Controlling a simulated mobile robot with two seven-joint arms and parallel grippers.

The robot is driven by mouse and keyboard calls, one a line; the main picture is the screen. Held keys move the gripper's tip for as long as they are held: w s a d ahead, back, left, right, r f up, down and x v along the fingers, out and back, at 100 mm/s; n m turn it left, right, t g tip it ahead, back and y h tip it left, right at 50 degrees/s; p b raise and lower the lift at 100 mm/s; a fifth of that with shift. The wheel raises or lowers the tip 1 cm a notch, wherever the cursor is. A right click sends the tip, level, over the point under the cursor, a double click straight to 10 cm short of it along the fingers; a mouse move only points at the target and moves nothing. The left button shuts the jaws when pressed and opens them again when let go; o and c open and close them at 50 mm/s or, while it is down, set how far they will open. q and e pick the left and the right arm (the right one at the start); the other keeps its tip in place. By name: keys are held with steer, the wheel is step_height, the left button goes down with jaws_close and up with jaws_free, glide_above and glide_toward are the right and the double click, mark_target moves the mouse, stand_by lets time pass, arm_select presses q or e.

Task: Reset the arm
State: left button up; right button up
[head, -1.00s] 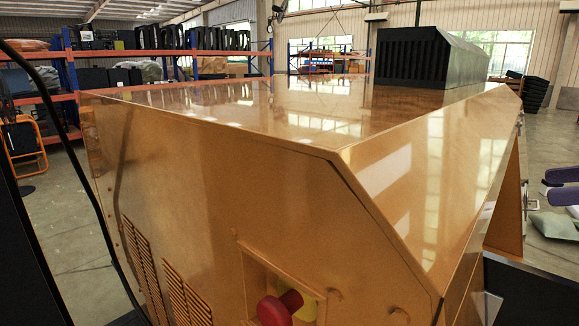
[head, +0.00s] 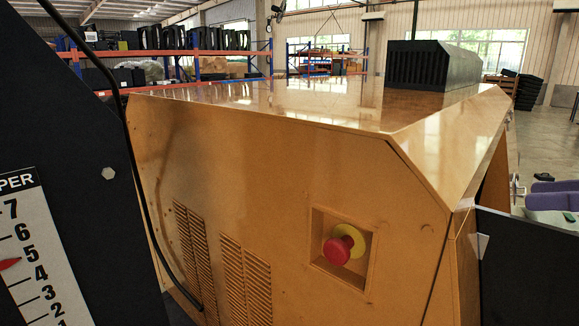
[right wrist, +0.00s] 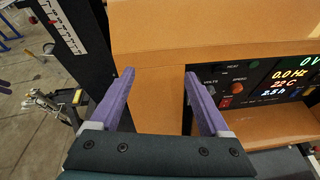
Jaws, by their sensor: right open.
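My right gripper (head: 552,195) shows only in part at the right edge of the head view, beside the orange cabinet (head: 300,165). In the right wrist view its two purple fingers (right wrist: 161,90) are spread apart with nothing between them. They point at the plain orange face of the cabinet, left of the control panel (right wrist: 275,83) with its lit digits and red switch. I cannot tell the exact gap to that face. My left gripper is not in view.
A red button (head: 339,248) with a yellow collar sits in a recess on the cabinet's side. A dark panel with a number scale (head: 38,260) stands at the left, and a black cable hangs before the cabinet. Open floor (head: 545,150) lies to the right.

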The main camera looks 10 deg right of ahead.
steer(key=s+a+f+m+h, duration=0.2)
steer(key=a+f+m+h, duration=0.3)
steer(key=m, duration=0.7)
steer(key=s+a+f+m+h, duration=0.1)
steer(key=s+f+m+h, duration=0.15)
steer(key=f+m, duration=0.7)
steer(key=s+a+f+m+g+b, duration=0.2)
steer(key=s+a+m+g, duration=0.25)
steer(key=s+m, duration=0.35)
steer(key=s+a+f+m+g+b, duration=0.25)
steer(key=s+a+m, duration=0.35)
steer(key=m, duration=0.5)
arm_select(q)
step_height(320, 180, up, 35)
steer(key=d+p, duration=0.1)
steer(key=p, duration=3.8)
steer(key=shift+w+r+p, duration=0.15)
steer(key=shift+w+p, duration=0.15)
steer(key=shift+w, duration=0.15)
arm_select(e)
step_height(320, 180, up, 39)
steer(key=d, duration=0.1)
steer(key=shift+s+d+n+h, duration=0.35)
steer(key=shift+s, duration=0.05)
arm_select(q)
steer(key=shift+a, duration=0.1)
